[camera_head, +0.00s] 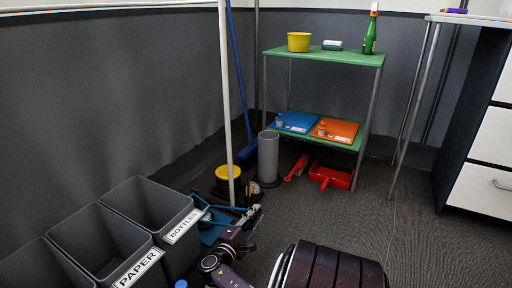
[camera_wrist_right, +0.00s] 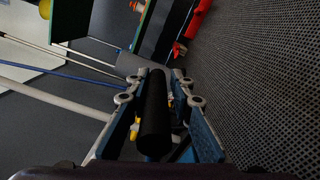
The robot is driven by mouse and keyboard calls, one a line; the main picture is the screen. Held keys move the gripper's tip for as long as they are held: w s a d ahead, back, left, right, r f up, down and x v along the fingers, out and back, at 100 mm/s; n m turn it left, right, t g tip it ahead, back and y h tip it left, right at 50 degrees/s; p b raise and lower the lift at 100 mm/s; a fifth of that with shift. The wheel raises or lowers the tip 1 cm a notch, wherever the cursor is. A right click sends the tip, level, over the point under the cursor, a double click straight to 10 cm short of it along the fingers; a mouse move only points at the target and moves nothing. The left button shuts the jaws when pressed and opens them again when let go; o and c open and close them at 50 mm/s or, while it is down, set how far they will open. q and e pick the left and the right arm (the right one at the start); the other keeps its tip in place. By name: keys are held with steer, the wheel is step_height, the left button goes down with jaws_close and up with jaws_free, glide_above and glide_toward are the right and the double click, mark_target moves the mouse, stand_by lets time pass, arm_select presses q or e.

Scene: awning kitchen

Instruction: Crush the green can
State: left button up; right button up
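No green can can be made out in either view. My right gripper (camera_head: 215,222) shows low in the head view, left of the arm, beside the bins and near the foot of the white pole. In the right wrist view its blue fingers (camera_wrist_right: 166,78) lie on both sides of a black cylinder (camera_wrist_right: 155,118). Gaps show beside the cylinder near the finger bases; whether the fingers touch it I cannot tell. My left gripper is not in view.
Open grey bins (camera_head: 100,240), labelled PAPER and BOTTLES, stand at lower left. A white pole (camera_head: 226,100) and yellow-topped bucket (camera_head: 228,174) are close by. A green shelf (camera_head: 345,58) holds a green bottle (camera_head: 370,33). Red dustpan (camera_head: 333,177) lies below. Floor at right is clear.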

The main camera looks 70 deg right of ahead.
steer(key=shift+o, duration=1.3)
steer(key=shift+r, duration=0.1)
